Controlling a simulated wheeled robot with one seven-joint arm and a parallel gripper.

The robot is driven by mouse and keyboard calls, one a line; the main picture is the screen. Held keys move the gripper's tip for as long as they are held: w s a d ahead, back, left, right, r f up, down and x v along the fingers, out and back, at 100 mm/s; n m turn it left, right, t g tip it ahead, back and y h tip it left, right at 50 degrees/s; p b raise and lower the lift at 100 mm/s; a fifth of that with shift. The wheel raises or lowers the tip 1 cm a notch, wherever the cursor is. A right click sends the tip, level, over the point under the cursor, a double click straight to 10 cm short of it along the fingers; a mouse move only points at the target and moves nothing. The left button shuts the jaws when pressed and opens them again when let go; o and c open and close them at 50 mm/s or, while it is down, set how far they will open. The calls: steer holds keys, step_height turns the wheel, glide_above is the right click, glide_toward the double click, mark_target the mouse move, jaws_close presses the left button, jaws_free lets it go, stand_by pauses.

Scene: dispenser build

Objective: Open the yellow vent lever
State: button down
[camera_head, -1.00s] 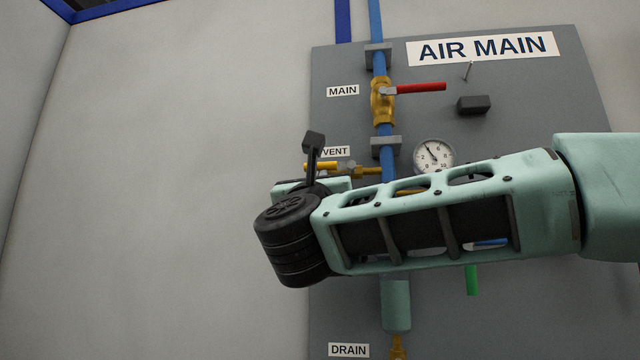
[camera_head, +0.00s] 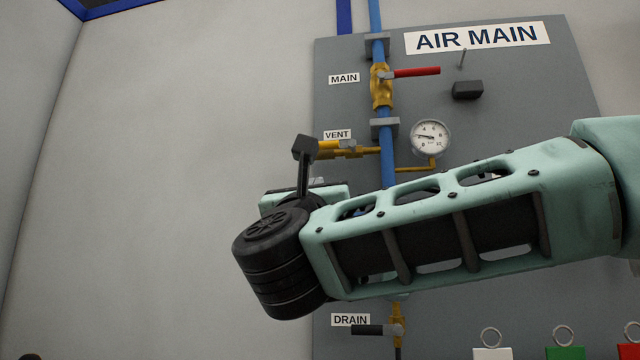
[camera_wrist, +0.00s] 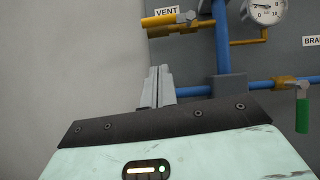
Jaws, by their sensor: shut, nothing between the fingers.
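The yellow vent lever (camera_head: 328,145) is beside the VENT label, partly hidden behind a black part of my wrist in the head view. In the wrist view the vent lever (camera_wrist: 165,20) shows whole and points left, roughly along the brass vent valve (camera_wrist: 178,31) and its pipe. My gripper (camera_wrist: 159,70) is shut and empty. Its fingertips appear below the lever in the wrist view, with a gap of wall and panel showing between. In the head view my forearm and wrist hide the fingers.
The grey AIR MAIN panel (camera_head: 545,75) carries a red main lever (camera_head: 417,72), a pressure gauge (camera_head: 430,137), a blue pipe (camera_head: 387,165) and a black drain lever (camera_head: 370,330). A green lever (camera_wrist: 302,115) is at right. The wall left is clear.

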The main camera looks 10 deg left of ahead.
steer(key=shift+v, duration=1.75)
steer(key=shift+a, duration=0.1)
